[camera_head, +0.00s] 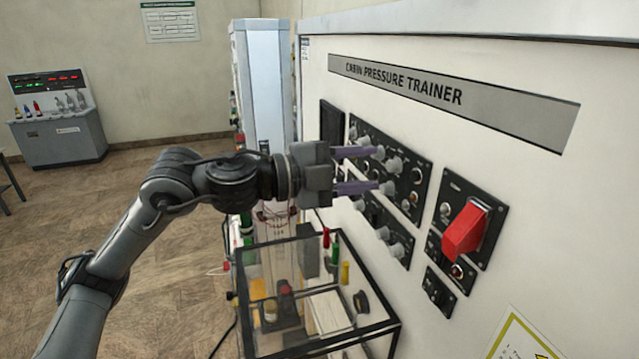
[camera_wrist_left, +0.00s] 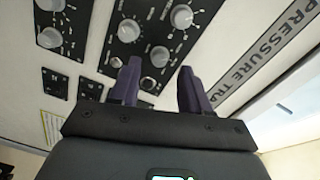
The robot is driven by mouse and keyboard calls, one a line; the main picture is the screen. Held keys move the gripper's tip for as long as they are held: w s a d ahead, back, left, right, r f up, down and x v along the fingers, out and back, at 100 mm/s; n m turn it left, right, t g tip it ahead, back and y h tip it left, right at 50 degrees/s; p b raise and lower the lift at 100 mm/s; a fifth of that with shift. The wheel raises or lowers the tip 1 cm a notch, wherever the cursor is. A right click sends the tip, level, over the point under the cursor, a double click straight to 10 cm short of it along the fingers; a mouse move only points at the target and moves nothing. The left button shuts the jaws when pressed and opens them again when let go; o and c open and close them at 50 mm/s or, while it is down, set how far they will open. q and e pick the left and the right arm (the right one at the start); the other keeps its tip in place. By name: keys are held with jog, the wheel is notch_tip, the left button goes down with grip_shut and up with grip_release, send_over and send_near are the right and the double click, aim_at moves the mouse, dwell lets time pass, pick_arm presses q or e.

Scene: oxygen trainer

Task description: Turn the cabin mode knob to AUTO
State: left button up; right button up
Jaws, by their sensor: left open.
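My left gripper (camera_head: 368,169) is open, its two purple fingers pointing at the upper knob panel (camera_head: 413,160) of the cabin pressure trainer. In the wrist view the fingers of the left gripper (camera_wrist_left: 157,82) are spread and empty, with the same panel (camera_wrist_left: 150,12) beyond them. Grey round knobs stand on it, including one at upper right (camera_wrist_left: 182,17), one at left (camera_wrist_left: 128,31) and one nearer the fingers (camera_wrist_left: 159,56). The labels are too small to read, so I cannot tell which is the cabin mode knob or its setting. My right gripper is not in view.
A red switch guard (camera_head: 465,230) juts out to the right of the knobs. A lower knob panel (camera_head: 375,213) lies below the gripper. A glass-sided case (camera_head: 340,340) with small items stands below in front of the trainer. A console (camera_head: 60,140) is far left.

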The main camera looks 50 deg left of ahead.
pick_arm(q)
jog(key=b+v, duration=0.4)
jog(key=v, duration=0.3)
jog(key=shift+s, duration=0.3)
jog(key=shift+a, duration=0.1)
